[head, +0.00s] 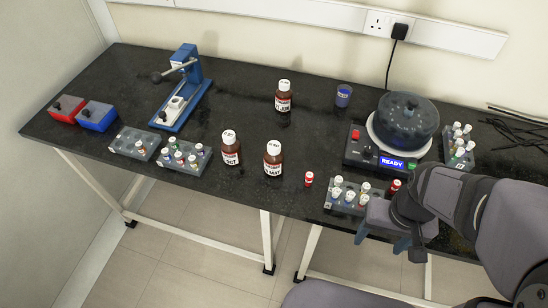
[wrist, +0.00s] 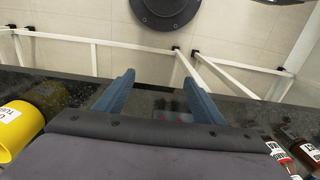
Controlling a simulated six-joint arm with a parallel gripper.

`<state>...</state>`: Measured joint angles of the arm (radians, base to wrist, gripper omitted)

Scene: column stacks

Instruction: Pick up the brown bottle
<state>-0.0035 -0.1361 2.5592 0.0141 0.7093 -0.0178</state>
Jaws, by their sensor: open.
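Three brown bottles with white caps and white-and-red labels stand upright on the black bench in the head view: a front-left one (head: 231,158), a front-middle one (head: 272,168) and one farther back (head: 283,103). Which one is meant I cannot tell. My gripper (head: 382,240) is at the bench's front right edge, to the right of all three bottles, open and empty. In the wrist view its two blue fingers (wrist: 158,88) are spread apart, with no bottle between them. Brown bottles (wrist: 280,150) show at that view's right edge, partly cut off.
A vial rack (head: 348,195) and a small red-capped vial (head: 309,179) stand close to my gripper. Behind are a centrifuge (head: 402,125) and a blue cup (head: 343,95). More racks (head: 186,158) and a blue press (head: 182,95) stand left. A yellow cylinder (wrist: 14,128) shows in the wrist view.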

